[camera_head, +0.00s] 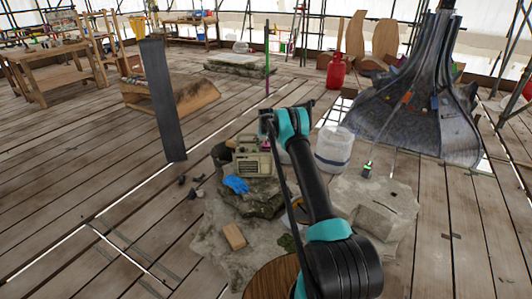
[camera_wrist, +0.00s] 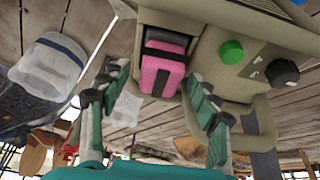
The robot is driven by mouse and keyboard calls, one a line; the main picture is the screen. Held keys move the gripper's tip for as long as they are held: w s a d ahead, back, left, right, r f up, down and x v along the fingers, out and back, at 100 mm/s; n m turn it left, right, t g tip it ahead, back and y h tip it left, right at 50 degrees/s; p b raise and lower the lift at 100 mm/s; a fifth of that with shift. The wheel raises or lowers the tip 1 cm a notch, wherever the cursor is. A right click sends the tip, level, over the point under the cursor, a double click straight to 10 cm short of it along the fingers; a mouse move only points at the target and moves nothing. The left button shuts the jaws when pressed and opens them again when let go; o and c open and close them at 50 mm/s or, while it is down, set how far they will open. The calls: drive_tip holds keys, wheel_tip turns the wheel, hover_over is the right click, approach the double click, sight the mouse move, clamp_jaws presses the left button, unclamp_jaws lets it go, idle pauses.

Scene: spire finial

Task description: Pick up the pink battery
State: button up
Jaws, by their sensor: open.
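The pink battery (camera_wrist: 163,72) sits in a slot of a beige device (camera_wrist: 222,30) that has a green knob and a black knob. My gripper (camera_wrist: 157,85) is open in the wrist view. Its fingers stand on either side of the battery, with nothing held; I cannot tell whether they touch the device. In the head view the beige device (camera_head: 252,158) stands on a rough stone block, and my gripper (camera_head: 268,120) is just above and beside it.
A blue glove (camera_head: 236,185) and a small wooden block (camera_head: 234,236) lie on the stone (camera_head: 212,245). A whitish bucket (camera_head: 334,148) stands right of my arm. A dark upright plank (camera_head: 162,100) stands at the left. The plank floor at far left is largely clear.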

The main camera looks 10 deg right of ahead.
drive_tip(key=shift+f, duration=0.25)
drive_tip(key=shift+c, duration=0.2)
clamp_jaws()
